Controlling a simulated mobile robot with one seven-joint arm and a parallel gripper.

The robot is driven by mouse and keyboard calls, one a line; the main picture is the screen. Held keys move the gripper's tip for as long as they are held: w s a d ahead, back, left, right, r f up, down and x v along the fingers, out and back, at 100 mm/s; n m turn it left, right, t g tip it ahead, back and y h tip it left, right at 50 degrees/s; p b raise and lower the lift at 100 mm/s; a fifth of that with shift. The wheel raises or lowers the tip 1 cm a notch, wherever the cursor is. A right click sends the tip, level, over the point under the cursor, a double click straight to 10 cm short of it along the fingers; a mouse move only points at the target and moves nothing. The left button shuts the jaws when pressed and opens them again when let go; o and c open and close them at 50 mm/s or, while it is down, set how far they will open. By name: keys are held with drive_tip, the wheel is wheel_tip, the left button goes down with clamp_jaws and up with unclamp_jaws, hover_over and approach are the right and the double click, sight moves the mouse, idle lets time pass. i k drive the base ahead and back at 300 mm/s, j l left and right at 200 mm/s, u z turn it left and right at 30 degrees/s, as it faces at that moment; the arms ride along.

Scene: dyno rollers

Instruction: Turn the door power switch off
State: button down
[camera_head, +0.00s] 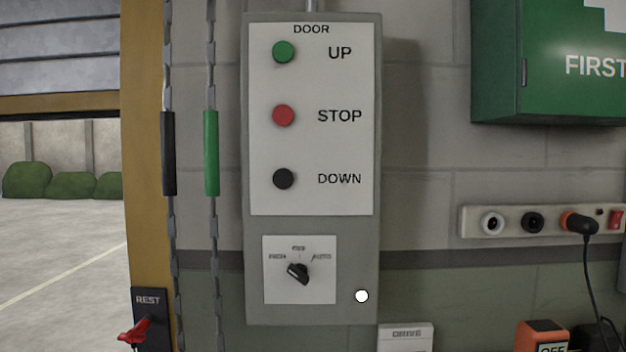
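A grey door control panel (312,225) hangs on the wall, headed DOOR. It has a green UP button (284,52), a red STOP button (284,115) and a black DOWN button (284,178). Below them, a white plate (322,290) carries a black rotary knob (298,271) with three small labels, too blurred to read surely. The knob sits slanted; I cannot tell which label it points at. A red-handled switch (135,331) on a black plate marked REST is at the lower left. No switch in view is labelled door power. My gripper is not in view.
A white round spot (362,296) shows at the panel's lower right. Two chains with a black sleeve (168,153) and a green sleeve (211,153) hang left of the panel.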

sight(299, 272)
drive_tip(key=k+z, duration=0.5)
drive_tip(key=z, duration=0.2)
drive_tip(key=k+l+z, duration=0.15)
drive_tip(key=z, duration=0.2)
drive_tip(key=k, duration=0.1)
